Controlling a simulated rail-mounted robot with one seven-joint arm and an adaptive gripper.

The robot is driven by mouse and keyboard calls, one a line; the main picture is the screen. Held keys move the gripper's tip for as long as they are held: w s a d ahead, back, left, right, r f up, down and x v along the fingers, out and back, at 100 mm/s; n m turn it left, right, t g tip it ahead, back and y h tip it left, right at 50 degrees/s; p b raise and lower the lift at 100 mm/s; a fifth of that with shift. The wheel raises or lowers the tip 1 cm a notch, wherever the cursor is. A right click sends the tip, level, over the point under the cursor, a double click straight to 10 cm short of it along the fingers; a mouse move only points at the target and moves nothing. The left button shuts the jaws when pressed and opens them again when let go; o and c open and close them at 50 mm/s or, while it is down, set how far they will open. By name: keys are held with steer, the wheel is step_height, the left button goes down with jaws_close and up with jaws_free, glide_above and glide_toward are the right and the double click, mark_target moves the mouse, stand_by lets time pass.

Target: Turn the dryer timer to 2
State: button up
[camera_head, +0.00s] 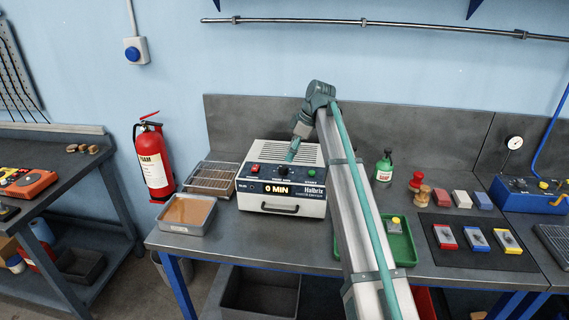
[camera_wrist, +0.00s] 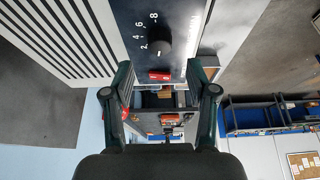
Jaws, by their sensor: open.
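The dryer (camera_head: 300,153) is a white box on the bench with a vented top and a dark front panel. Its display (camera_head: 277,189) reads 0 MIN. The timer knob (camera_head: 283,171) is a round black dial; in the wrist view the knob (camera_wrist: 157,44) has the numbers 2, 4, 6 and 8 printed beside it. My gripper (camera_head: 291,155) is above the dryer's top, near the panel. In the wrist view its fingers (camera_wrist: 160,80) are spread wide and empty, with the knob ahead of them, apart from both. The knob's exact pointer direction is hard to tell.
A red button (camera_head: 255,168) and a green button (camera_head: 312,173) flank the knob. A metal tray (camera_head: 187,230) and wire rack (camera_head: 192,178) stand left of the dryer, a green tray (camera_head: 408,250) right of it. A fire extinguisher (camera_head: 155,160) stands behind the bench's left end.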

mark_target(283, 167)
steer(key=p+x, duration=0.1)
steer(key=x, duration=0.5)
steer(key=shift+a+f, duration=0.1)
steer(key=shift+f, duration=0.1)
jaws_close()
steer(key=shift+m, duration=0.3)
steer(key=m+t+b, duration=0.1)
steer(key=m, duration=0.1)
steer(key=shift+s+m, duration=0.15)
steer(key=shift+m, duration=0.15)
steer(key=shift+m+t+h+b, duration=0.2)
steer(key=shift+m+t+h, duration=0.2)
steer(key=shift+m, duration=0.75)
steer(key=shift+m+t+h+b, duration=0.15)
steer(key=shift+m+t+h, duration=0.2)
steer(key=shift+m, duration=0.8)
